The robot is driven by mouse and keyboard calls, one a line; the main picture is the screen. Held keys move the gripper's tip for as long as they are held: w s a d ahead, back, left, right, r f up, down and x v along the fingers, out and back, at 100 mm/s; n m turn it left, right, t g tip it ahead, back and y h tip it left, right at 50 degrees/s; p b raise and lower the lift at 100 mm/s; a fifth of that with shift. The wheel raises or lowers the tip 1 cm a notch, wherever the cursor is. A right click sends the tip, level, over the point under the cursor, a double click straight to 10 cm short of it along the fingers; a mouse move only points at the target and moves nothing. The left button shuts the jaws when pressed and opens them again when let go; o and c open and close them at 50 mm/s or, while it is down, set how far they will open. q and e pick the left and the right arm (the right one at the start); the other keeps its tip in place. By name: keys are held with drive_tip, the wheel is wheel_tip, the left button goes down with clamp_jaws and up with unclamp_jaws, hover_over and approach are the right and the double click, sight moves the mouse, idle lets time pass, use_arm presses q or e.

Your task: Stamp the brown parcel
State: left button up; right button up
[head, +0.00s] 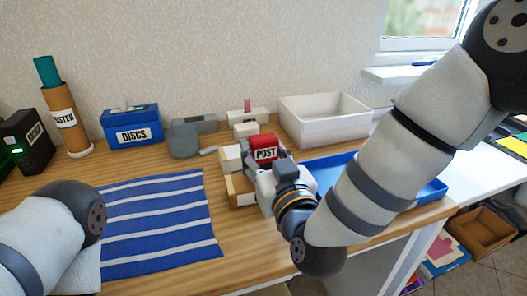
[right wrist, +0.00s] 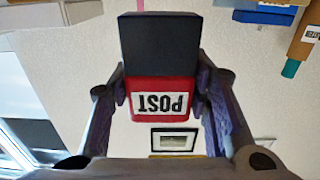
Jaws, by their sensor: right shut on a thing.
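A red stamp marked POST (head: 263,149) is held in my right gripper (head: 270,168) over the middle of the table. In the right wrist view the stamp (right wrist: 161,92) sits between the two fingers (right wrist: 162,88), its label upside down and a black block on its far end. Small boxes with pale tops and brown sides (head: 241,190) lie just left of and partly behind the gripper. I cannot tell which is the brown parcel, or whether the stamp touches one. My left arm enters at lower left; its gripper is out of view.
A striped blue cloth (head: 155,225) covers the table's left front. A blue tray (head: 335,168) lies right, partly behind my right arm. A white bin (head: 322,118), a blue DISCS box (head: 131,124), a poster tube (head: 68,120) and a black box (head: 27,142) stand along the back.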

sight(264, 137)
use_arm(q)
drive_tip(key=shift+s+f, duration=0.15)
drive_tip(key=shift+f, duration=0.05)
use_arm(e)
drive_tip(key=shift+f, duration=0.6)
idle(0.4)
wheel_tip(264, 137, up, 8)
drive_tip(key=p, duration=0.3)
drive_tip(key=shift+f, duration=0.2)
use_arm(q)
drive_tip(key=w+r+t, duration=0.1)
drive_tip(key=w+r, duration=0.3)
drive_tip(key=shift+w+r+t, duration=0.25)
drive_tip(key=shift+t, duration=0.15)
use_arm(e)
drive_tip(key=shift+f, duration=0.1)
use_arm(q)
drive_tip(key=shift+f, duration=0.1)
use_arm(e)
drive_tip(key=shift+f, duration=0.15)
